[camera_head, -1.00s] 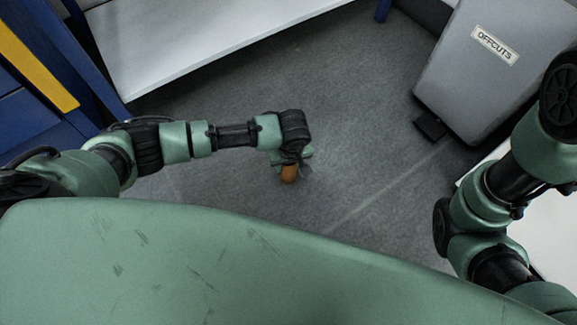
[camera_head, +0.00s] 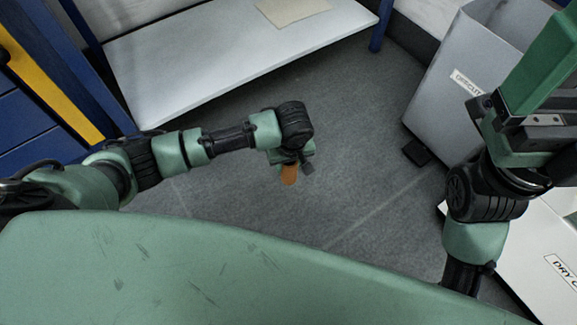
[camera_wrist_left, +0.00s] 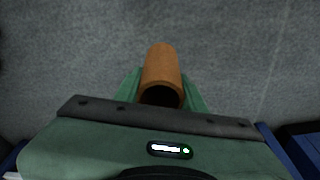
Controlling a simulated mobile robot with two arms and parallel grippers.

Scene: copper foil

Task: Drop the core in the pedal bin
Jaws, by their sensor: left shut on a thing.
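The core is a copper-brown tube (camera_head: 290,175), held by my left gripper (camera_head: 293,160) over the grey floor. In the left wrist view the core (camera_wrist_left: 162,70) sits between the two green fingers, its open dark end toward the camera. The left gripper is shut on it. The pedal bin (camera_head: 450,85) is a tall grey box with a partly covered label and a dark pedal at its foot. It stands to the right of the core, well apart from it. My right arm (camera_head: 485,190) is raised in front of the bin; its jaw state is unclear.
A low white shelf (camera_head: 220,60) with a tan sheet (camera_head: 292,10) lies at the back. Blue drawers (camera_head: 30,125) with a yellow strip stand at left. A white labelled box (camera_head: 545,255) is at lower right. Floor (camera_head: 360,170) between core and bin is clear.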

